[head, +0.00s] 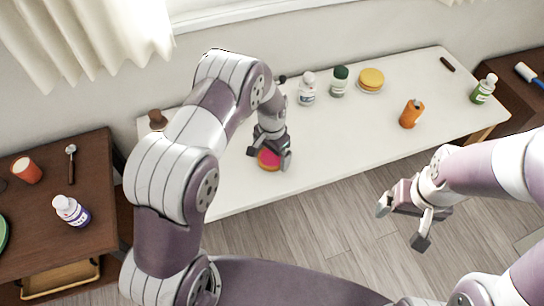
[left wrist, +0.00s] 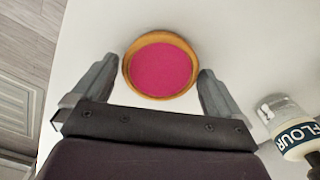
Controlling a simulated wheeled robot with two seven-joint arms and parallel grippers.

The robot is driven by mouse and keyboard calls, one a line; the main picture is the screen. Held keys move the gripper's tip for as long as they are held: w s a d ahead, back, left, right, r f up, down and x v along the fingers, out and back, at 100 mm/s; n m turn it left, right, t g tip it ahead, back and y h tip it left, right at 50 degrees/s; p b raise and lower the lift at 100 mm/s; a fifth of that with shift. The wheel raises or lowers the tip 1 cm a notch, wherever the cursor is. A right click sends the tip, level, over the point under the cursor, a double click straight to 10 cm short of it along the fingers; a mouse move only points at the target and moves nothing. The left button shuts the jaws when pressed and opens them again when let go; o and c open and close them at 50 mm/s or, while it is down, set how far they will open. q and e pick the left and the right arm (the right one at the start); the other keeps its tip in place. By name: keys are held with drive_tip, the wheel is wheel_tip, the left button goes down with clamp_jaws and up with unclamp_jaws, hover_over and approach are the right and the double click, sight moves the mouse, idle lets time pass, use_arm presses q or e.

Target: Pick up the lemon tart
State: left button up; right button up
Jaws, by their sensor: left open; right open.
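A round tart with a golden crust and a pink top (head: 268,158) lies on the white table, partly hidden by my left gripper (head: 270,153). In the left wrist view the pink-topped tart (left wrist: 163,70) sits between the tips of my open left gripper (left wrist: 158,78), with a narrow gap visible at each side. My right gripper (head: 405,221) is open and empty over the floor, in front of the table.
A white bottle (head: 307,90), a dark-lidded jar (head: 339,82) and an orange bottle (head: 410,114) stand on the white table (head: 335,150). A container labelled flour (left wrist: 288,122) is right of my left gripper. A brown side table (head: 95,165) is at left.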

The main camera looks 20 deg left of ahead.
use_arm(q)
drive_tip(key=shift+s+a+r, duration=0.1)
drive_tip(key=c, duration=0.9)
drive_tip(key=shift+r, duration=0.1)
